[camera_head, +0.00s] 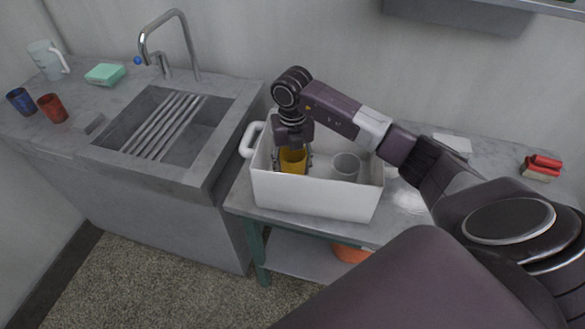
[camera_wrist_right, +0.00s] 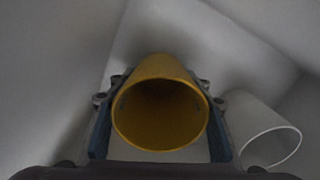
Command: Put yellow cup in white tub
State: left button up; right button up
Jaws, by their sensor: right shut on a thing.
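The yellow cup (camera_head: 292,161) is inside the white tub (camera_head: 312,198), in its left half. My right gripper (camera_head: 294,150) reaches down into the tub from above and is shut on the yellow cup. In the right wrist view the yellow cup (camera_wrist_right: 160,112) sits between the two fingers of the right gripper (camera_wrist_right: 160,135), its round opening facing the camera. Whether the cup's base touches the tub floor is hidden. My left gripper is not in view.
The tub is on a grey table beside the sink (camera_head: 205,130). A red cup (camera_head: 53,108), a blue cup (camera_head: 21,101) and a white pitcher (camera_head: 47,60) stand left of the sink.

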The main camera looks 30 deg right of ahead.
jog(key=shift+f, duration=0.6)
jog(key=shift+f, duration=0.15)
jog(key=o, duration=1.2)
jog(key=shift+o, duration=0.2)
